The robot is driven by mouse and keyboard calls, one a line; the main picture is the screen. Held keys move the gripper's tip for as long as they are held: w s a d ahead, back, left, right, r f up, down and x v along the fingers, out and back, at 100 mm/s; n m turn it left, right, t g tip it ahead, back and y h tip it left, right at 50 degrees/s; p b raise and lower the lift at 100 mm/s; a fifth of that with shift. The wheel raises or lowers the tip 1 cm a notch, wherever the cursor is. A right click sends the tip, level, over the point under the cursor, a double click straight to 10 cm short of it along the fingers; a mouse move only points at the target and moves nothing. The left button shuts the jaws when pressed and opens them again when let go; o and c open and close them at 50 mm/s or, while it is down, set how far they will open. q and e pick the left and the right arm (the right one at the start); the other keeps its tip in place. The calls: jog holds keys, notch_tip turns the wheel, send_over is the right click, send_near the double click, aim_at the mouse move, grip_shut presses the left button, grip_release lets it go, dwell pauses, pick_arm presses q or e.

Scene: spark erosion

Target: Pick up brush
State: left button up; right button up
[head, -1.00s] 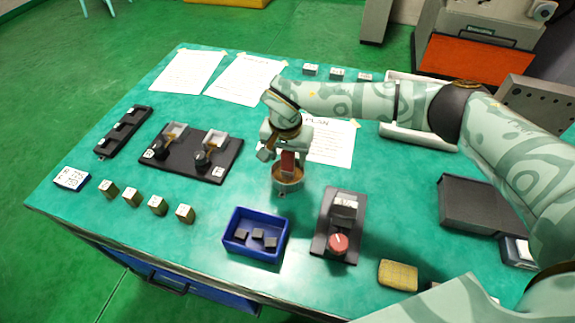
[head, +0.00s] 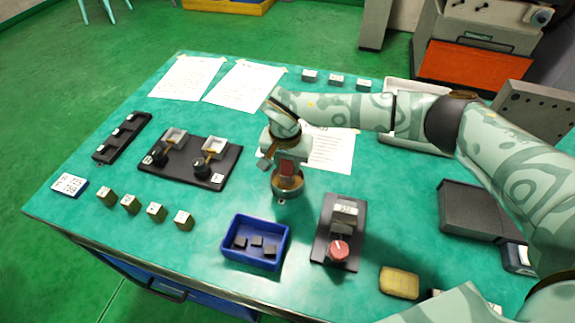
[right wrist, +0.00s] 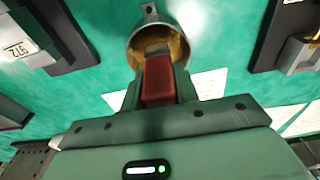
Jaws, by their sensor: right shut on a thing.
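The brush shows as a red handle (head: 287,169) standing in a metal cup (head: 287,188) near the middle of the green table. My right gripper (head: 286,166) is above the cup and shut on the red handle. In the right wrist view the red handle (right wrist: 158,82) runs from between the jaws into the round cup (right wrist: 152,40), which is brassy inside. The brush's lower end is hidden in the cup. My left gripper is not in view.
A blue tray (head: 228,249) with dark blocks stands in front of the cup. A dark stand with a red knob (head: 339,250) is to the right. A black two-station fixture (head: 190,171) is to the left. Small brass blocks (head: 130,204) line the left front. Papers (head: 244,85) lie behind.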

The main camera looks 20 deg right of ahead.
notch_tip(320, 180, up, 3)
jog(key=shift+s+r+p, duration=0.15)
jog(key=shift+r+p, duration=0.05)
jog(key=shift+p, duration=0.3)
jog(key=s+r+p, duration=0.1)
jog(key=s+r, duration=0.3)
jog(key=s, duration=0.3)
jog(key=s+d+r+p, duration=0.1)
jog(key=s+r+p, duration=0.1)
jog(key=s+r, duration=0.3)
jog(key=shift+s, duration=0.85)
